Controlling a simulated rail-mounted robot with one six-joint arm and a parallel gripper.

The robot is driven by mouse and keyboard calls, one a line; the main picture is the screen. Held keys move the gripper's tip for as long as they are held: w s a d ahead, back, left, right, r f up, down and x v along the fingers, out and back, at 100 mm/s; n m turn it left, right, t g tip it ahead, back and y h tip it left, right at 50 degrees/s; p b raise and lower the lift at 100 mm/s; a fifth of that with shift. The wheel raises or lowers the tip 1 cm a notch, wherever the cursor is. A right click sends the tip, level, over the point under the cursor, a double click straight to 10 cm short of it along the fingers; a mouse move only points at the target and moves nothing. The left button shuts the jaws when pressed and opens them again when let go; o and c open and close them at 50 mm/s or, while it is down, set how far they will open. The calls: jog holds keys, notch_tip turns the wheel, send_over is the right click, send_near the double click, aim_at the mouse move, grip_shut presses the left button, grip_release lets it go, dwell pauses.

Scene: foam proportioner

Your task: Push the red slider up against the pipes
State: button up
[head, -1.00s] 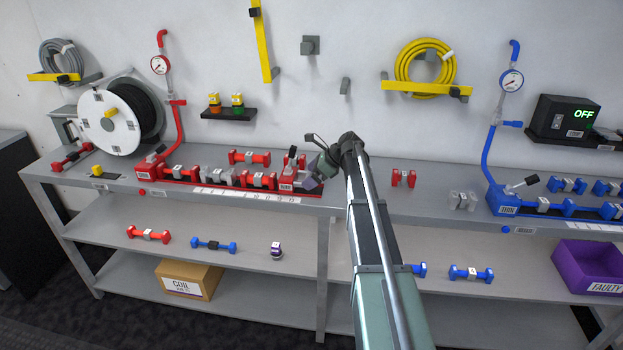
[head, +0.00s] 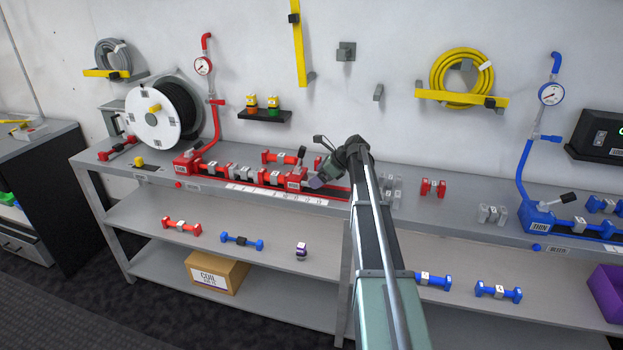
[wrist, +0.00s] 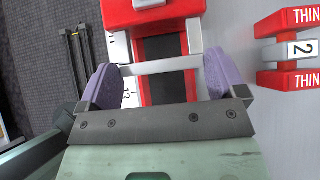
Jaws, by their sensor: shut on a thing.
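The red slider (head: 297,178) sits on the red rail base at the right end of the row of red and grey pipes (head: 243,173). In the head view its left side looks close to or against the last pipe; I cannot tell whether they touch. In the wrist view the slider (wrist: 150,12) is at the top. My gripper (head: 318,181) is at the slider's right side. Its purple pads lie on both sides of a grey crossbar in the wrist view (wrist: 160,67), and it is shut on the slider. The contact between slider and pipes is hidden there.
Another red pipe (head: 279,157) lies behind the row; a red THIN pipe (wrist: 302,48) is right of the gripper in the wrist view. Red blocks (head: 432,188) and grey blocks (head: 492,214) stand on the bench to the right. A black hose reel (head: 165,112) is at left.

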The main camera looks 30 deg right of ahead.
jog(key=shift+w+a+r, duration=0.15)
jog(key=shift+w+a, duration=0.1)
jog(key=shift+w, duration=0.15)
jog(key=o, duration=1)
jog(key=shift+a, duration=0.1)
jog(key=shift+c, duration=0.2)
jog(key=shift+w+a, duration=0.25)
jog(key=shift+a, duration=0.05)
jog(key=p+v, duration=0.7)
jog(key=v, duration=0.3)
jog(key=shift+s+d+r+p, duration=0.15)
jog(key=shift+s+d+p, duration=0.05)
jog(key=shift+d+p, duration=0.1)
